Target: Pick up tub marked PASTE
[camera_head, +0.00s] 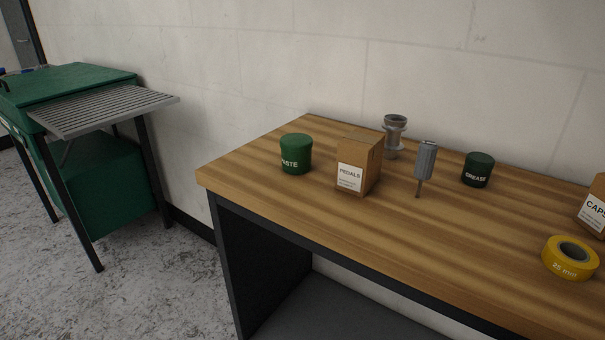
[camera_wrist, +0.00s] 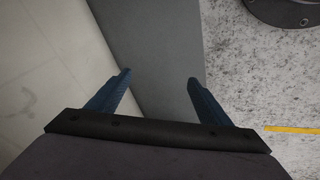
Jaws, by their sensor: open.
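The green tub marked PASTE (camera_head: 295,154) stands upright near the left end of the wooden bench top in the head view. Its label faces forward and its first letter is turned partly out of sight. My gripper (camera_wrist: 160,82) shows only in the wrist view. Its two blue fingers are apart with nothing between them, above a grey surface and speckled floor. The tub is not in the wrist view, and my gripper is not in the head view.
A PEDALS box (camera_head: 359,164) stands close to the tub's right. A dark GREASE tub (camera_head: 478,170), yellow tape roll (camera_head: 570,258) and CAPS box (camera_head: 595,207) stand right. The bench's (camera_head: 232,177) left corner is clear.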

